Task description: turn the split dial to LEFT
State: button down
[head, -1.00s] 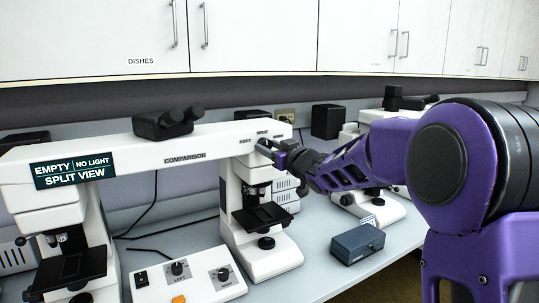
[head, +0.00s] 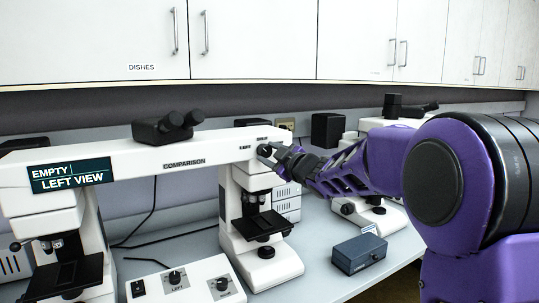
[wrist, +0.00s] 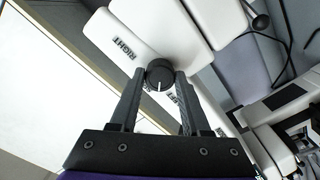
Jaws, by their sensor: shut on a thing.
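The split dial (wrist: 159,76) is a round black knob with a white pointer line, on the right end of the white comparison bridge (head: 130,150). In the wrist view my gripper (wrist: 160,84) has its two fingers on either side of the dial, shut on it. The pointer line points down in that view, away from the RIGHT label (wrist: 126,49); another label is partly hidden by a finger. In the head view the dial (head: 265,149) is beside my gripper (head: 272,155). The display (head: 71,176) reads "EMPTY" and "LEFT VIEW".
A control box (head: 180,283) with knobs stands in front of the microscope. A blue-grey box (head: 359,253) sits on the bench to the right, below my arm. White cupboards, one marked DISHES, hang above.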

dwell(0.5)
jog(key=shift+c, duration=1.8)
grip_release()
jog(key=v, duration=1.7)
jog(key=shift+s+d+p, duration=0.2)
jog(key=shift+p, duration=0.2)
jog(key=shift+f, duration=0.1)
